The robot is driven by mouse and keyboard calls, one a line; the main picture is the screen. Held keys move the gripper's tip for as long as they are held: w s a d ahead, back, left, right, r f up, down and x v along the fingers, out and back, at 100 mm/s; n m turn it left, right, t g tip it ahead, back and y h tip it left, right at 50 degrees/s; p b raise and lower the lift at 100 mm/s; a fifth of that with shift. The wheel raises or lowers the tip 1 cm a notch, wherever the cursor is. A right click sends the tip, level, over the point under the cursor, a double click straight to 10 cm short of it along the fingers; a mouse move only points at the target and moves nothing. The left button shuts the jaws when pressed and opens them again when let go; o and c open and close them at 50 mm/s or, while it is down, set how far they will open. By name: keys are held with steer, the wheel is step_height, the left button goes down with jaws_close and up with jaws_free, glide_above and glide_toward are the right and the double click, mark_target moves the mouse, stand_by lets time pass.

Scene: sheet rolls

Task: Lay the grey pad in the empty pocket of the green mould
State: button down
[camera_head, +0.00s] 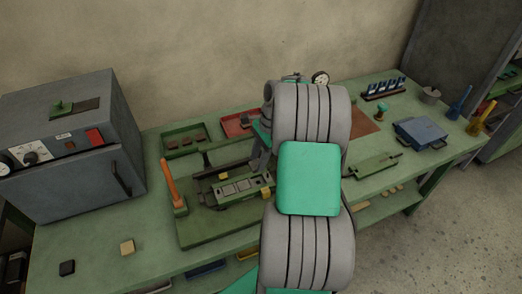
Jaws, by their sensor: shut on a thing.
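The green mould (233,199) lies on a dark green fixture at the middle of the bench, with grey pads (243,185) in a row along its top. Its right end runs behind my arm, and I cannot tell which pocket is empty. My arm, grey and ribbed with a green cover, fills the centre. Only a grey edge of my gripper (259,164) shows at the left of my arm, close above the mould's right part. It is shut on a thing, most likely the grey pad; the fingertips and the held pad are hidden.
An orange upright handle (170,184) stands left of the mould. A green tray (184,138) with dark pieces and a red tray (236,125) lie behind. A grey oven (75,140) stands left, a blue box (420,133) right. The front left bench is mostly clear.

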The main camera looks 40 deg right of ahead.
steer(key=shift+s+d+f+m, duration=0.1)
steer(key=shift+s+d+m, duration=0.1)
steer(key=shift+d+m, duration=0.2)
steer(key=shift+f, duration=0.2)
step_height(320, 180, down, 5)
steer(key=b, duration=0.6)
steer(key=shift+f, duration=0.2)
steer(key=shift+f+b, duration=0.5)
steer(key=shift+f, duration=0.55)
